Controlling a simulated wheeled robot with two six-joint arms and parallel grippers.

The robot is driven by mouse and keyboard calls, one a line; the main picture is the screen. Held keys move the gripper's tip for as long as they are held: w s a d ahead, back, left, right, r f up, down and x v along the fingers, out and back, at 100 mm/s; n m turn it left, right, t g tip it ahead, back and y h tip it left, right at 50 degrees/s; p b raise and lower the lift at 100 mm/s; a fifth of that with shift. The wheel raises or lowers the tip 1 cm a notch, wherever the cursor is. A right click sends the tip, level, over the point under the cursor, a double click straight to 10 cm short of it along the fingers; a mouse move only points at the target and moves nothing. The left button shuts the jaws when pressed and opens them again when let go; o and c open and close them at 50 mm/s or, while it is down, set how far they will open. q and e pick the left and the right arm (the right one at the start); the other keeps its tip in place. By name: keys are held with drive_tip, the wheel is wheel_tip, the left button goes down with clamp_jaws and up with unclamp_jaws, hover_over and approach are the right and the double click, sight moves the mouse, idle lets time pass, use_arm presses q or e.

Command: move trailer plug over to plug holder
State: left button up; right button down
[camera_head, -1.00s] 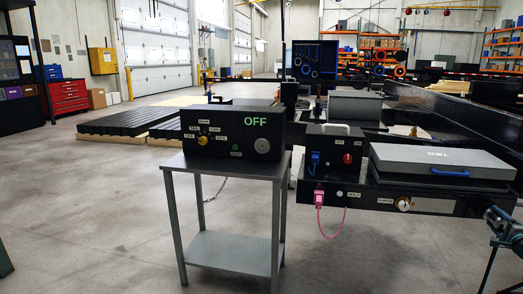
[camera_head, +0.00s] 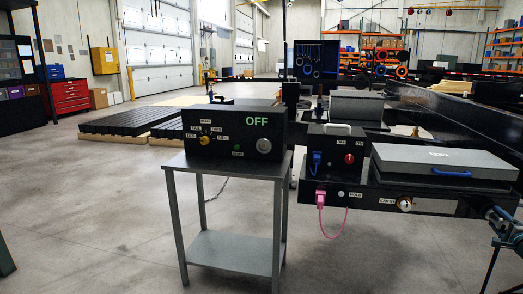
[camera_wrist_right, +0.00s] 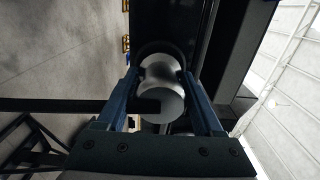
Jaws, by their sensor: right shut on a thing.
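My right gripper (camera_head: 492,214) shows at the right edge of the head view, beside the right end of the dark trailer panel. In the right wrist view its two blue fingers (camera_wrist_right: 163,88) are shut on a silver, round-bodied piece that looks like the trailer plug (camera_wrist_right: 160,78). A dark ring shows around its far end; whether it sits in a socket I cannot tell. I cannot clearly pick out the plug holder; a small label that seems to read HOLD (camera_head: 355,194) is on the panel. My left gripper is not in view.
A pink plug (camera_head: 320,198) with a hanging cable and a silver round fitting (camera_head: 405,204) are on the panel front. A grey case (camera_head: 430,160) lies on top. A control box reading OFF (camera_head: 230,133) stands on a metal table (camera_head: 222,168). Floor in front is clear.

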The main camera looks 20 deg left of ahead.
drive_tip(key=shift+w+a, duration=0.1)
drive_tip(key=shift+w, duration=0.45)
unclamp_jaws()
drive_tip(key=shift+s, duration=0.1)
drive_tip(key=v, duration=1.3)
drive_tip(key=shift+s, duration=0.3)
drive_tip(key=shift+w, duration=0.15)
drive_tip(key=x, duration=1.1)
drive_tip(key=shift+w, duration=0.4)
drive_tip(key=shift+x, duration=0.85)
